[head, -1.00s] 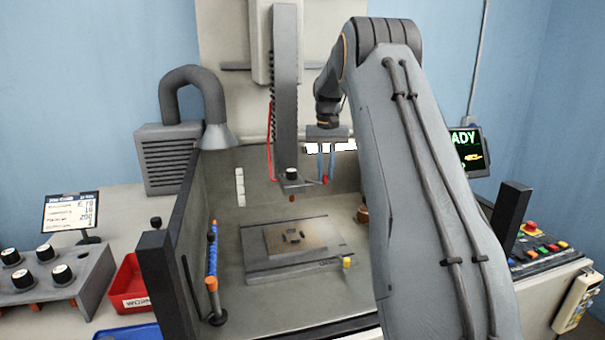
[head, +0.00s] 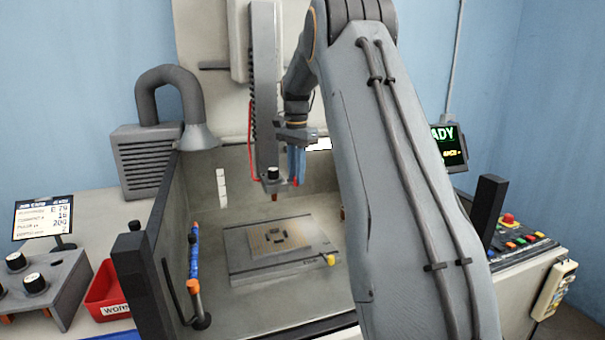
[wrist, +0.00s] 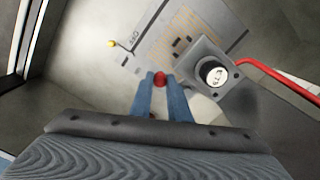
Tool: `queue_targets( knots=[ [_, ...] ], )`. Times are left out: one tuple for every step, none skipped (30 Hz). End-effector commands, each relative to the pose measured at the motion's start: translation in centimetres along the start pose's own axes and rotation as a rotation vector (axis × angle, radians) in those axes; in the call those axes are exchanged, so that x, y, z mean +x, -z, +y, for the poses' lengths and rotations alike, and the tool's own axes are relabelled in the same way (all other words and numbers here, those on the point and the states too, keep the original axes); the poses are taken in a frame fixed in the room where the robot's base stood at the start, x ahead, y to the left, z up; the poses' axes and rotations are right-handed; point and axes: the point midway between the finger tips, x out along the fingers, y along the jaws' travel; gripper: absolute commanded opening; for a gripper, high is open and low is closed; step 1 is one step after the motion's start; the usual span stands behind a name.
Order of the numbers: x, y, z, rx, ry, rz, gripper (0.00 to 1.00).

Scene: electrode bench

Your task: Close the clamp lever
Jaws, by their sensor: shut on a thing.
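The clamp lever's red ball end (wrist: 160,78) sits between the tips of my blue fingers in the wrist view. My gripper (wrist: 161,82) is shut on it. In the head view, my gripper (head: 296,178) hangs just right of the machine's dark head, and a bit of red lever end shows at its fingertips. The clamp head (wrist: 212,74) is a grey block with a black, white-capped knob, right of my fingers. It also shows in the head view (head: 272,181), at the foot of the vertical column. The lever's arm is mostly hidden.
A work plate (head: 265,238) lies on the tank floor below, with a small yellow knob (head: 331,260) at its edge. A red hose (wrist: 275,76) runs from the clamp head. A blue-jointed hose (head: 194,255) stands at the tank's left wall. The tank's front floor is clear.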

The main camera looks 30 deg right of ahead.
Motion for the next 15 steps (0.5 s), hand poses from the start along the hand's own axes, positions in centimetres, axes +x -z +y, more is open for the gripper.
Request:
queue_targets(
  knots=[
    [-0.15,-0.08,-0.13,0.012,0.002,0.003,0.0],
    [-0.15,-0.14,-0.16,0.02,0.002,0.003,0.0],
    [-0.15,-0.19,-0.19,0.03,0.002,0.003,0.0],
    [-0.15,-0.23,-0.21,0.035,0.002,0.003,0.0],
    [-0.15,-0.26,-0.22,0.039,0.002,0.003,0.0],
    [-0.15,-0.29,-0.24,0.045,0.002,0.003,0.0],
    [-0.15,-0.31,-0.25,0.048,0.002,0.002,0.0],
    [-0.15,-0.32,-0.26,0.051,0.002,0.002,0.0],
    [-0.15,-0.33,-0.26,0.053,0.002,0.002,0.0],
    [-0.15,-0.34,-0.27,0.054,0.002,0.002,0.0],
    [-0.15,-0.34,-0.27,0.055,0.002,0.002,0.0],
    [-0.15,-0.35,-0.27,0.055,0.002,0.002,0.0],
    [-0.15,-0.35,-0.27,0.055,0.002,0.002,0.0],
    [-0.15,-0.35,-0.27,0.055,0.002,0.002,0.0],
    [-0.15,-0.35,-0.27,0.055,0.002,0.002,0.0]
  ],
)
